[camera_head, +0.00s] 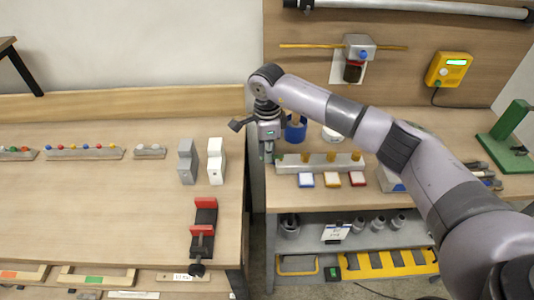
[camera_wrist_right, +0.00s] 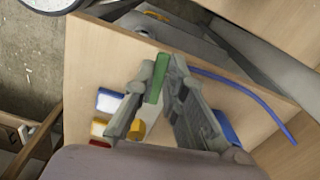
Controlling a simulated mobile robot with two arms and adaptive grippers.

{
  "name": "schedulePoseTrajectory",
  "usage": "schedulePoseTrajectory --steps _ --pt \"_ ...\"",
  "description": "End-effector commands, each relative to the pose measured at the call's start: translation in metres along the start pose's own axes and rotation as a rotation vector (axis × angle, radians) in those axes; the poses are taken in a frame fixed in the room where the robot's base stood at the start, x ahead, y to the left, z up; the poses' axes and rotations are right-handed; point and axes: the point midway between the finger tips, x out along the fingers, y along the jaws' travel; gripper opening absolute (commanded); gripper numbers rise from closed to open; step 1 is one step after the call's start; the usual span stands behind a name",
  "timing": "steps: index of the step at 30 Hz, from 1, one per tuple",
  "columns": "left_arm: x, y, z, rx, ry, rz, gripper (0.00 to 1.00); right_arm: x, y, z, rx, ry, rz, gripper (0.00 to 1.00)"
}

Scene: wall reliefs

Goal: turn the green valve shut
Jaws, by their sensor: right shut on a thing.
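The green valve's handle (camera_wrist_right: 157,78) shows in the right wrist view as a narrow green bar between the fingertips of my right gripper (camera_wrist_right: 160,82). The fingers are shut on it. In the head view my right gripper (camera_head: 268,154) points down at the left end of a pale grey valve block (camera_head: 340,164), near the left edge of the right bench. There the gripper mostly hides the green handle. Several yellow-orange handles stand along the block. How far the green valve is turned cannot be told. My left gripper is not in view.
A blue container (camera_head: 295,130) stands close behind my right gripper. A blue hose (camera_wrist_right: 255,98) crosses the right wrist view. A gap separates the two benches.

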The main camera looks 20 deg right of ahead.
Motion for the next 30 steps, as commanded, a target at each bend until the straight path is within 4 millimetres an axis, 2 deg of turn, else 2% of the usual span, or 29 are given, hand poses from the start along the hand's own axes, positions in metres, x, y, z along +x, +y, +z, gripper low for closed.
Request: schedulePoseTrajectory --steps 1,12,30 --pt "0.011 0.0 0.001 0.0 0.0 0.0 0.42 0.004 0.0 -0.001 -0.038 0.0 -0.006 0.0" --pt "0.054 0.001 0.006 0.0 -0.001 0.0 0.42 0.004 0.013 -0.004 -0.381 0.0 -0.007 0.0" --pt "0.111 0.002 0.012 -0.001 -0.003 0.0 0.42 0.002 0.031 -0.017 -0.949 0.001 -0.006 0.0"
